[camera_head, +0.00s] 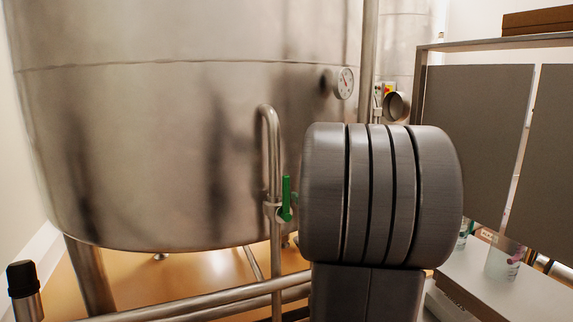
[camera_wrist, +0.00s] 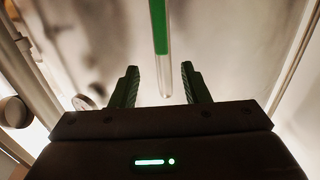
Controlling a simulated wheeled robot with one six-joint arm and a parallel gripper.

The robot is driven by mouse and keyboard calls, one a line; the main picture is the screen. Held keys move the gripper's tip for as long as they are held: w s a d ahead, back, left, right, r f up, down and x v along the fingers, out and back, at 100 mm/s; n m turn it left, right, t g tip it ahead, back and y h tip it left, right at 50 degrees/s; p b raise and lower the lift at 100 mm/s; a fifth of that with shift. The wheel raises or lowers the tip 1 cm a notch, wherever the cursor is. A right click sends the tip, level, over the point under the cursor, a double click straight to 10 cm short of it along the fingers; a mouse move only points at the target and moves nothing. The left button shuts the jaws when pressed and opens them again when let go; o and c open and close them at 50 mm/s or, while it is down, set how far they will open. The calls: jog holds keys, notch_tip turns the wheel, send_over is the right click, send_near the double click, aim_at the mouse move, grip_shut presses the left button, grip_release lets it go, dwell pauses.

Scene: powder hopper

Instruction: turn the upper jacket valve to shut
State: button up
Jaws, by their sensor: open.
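The jacket valve has a green lever (camera_head: 287,198) on a thin steel pipe beside the tank. In the head view the lever stands upright, roughly in line with the pipe. In the wrist view the green lever (camera_wrist: 158,28) comes down from the top edge and ends in a pale metal tip. My gripper (camera_wrist: 159,66) is open, with one dark finger on each side of that tip. I see no clear contact, and depth between fingers and lever is hard to judge. In the head view my grey arm hides the gripper.
The big steel tank (camera_head: 150,140) fills the left, with a round gauge (camera_head: 344,83) on its wall. Horizontal pipes (camera_head: 215,306) run below. Grey panels (camera_head: 474,130) and a pale bench (camera_head: 520,290) with containers stand at right.

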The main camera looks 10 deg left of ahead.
aim_at(288, 182)
jog(key=p+x, duration=0.2)
jog(key=x, duration=1.1)
jog(key=shift+w+a+r, duration=0.2)
jog(key=shift+w+a, duration=0.05)
jog(key=shift+a, duration=0.05)
grip_shut()
